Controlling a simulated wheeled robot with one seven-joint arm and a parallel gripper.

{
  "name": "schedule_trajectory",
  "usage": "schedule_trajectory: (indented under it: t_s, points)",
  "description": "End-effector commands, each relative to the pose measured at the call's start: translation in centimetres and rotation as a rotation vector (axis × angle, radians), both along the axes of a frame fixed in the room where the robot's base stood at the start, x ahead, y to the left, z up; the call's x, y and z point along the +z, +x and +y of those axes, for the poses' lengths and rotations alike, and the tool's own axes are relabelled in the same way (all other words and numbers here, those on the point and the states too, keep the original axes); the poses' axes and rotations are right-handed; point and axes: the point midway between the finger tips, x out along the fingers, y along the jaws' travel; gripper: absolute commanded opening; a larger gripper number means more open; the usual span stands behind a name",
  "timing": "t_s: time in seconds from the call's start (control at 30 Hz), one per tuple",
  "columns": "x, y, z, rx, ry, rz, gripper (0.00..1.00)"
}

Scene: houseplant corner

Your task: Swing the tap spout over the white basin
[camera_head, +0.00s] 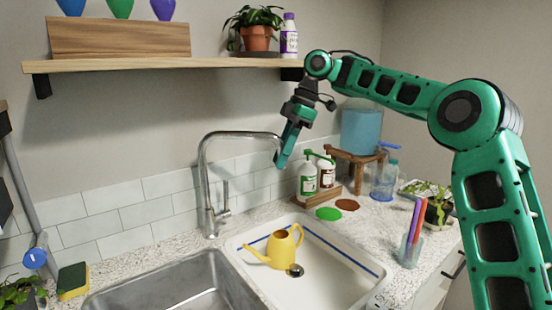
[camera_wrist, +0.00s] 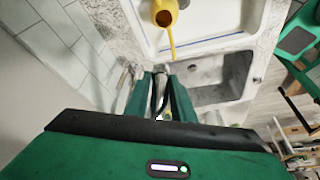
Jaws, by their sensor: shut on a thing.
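The silver tap (camera_head: 207,185) rises behind the sinks, and its arched spout reaches to the right, with its end over the back of the white basin (camera_head: 340,275). My gripper (camera_head: 281,160) is shut on the downturned end of the spout. In the wrist view my gripper (camera_wrist: 160,88) points down, and its fingers hide most of the spout. The white basin (camera_wrist: 147,38) has a blue line inside its rim. A yellow watering can (camera_head: 281,247) stands in it, and it also shows in the wrist view (camera_wrist: 165,14).
A steel sink (camera_head: 185,296) lies left of the white basin. Soap bottles (camera_head: 307,180) stand on a wooden tray behind the basin, near my gripper. A cup with pens (camera_head: 410,250) and a plant stand at the right. A shelf (camera_head: 170,64) with pots is above.

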Motion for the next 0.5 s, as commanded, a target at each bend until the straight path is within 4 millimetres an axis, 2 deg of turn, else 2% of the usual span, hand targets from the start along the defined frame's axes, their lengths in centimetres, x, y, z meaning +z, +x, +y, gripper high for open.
schedule_trajectory:
  t_s: [0.03,0.1,0.5]
  points:
    - [0.2,0.29,0.08,-0.008,0.01,-0.005,0.25]
    - [0.18,0.27,0.04,-0.008,0.009,-0.004,0.37]
    - [0.62,0.24,-0.2,-0.006,0.006,-0.004,0.37]
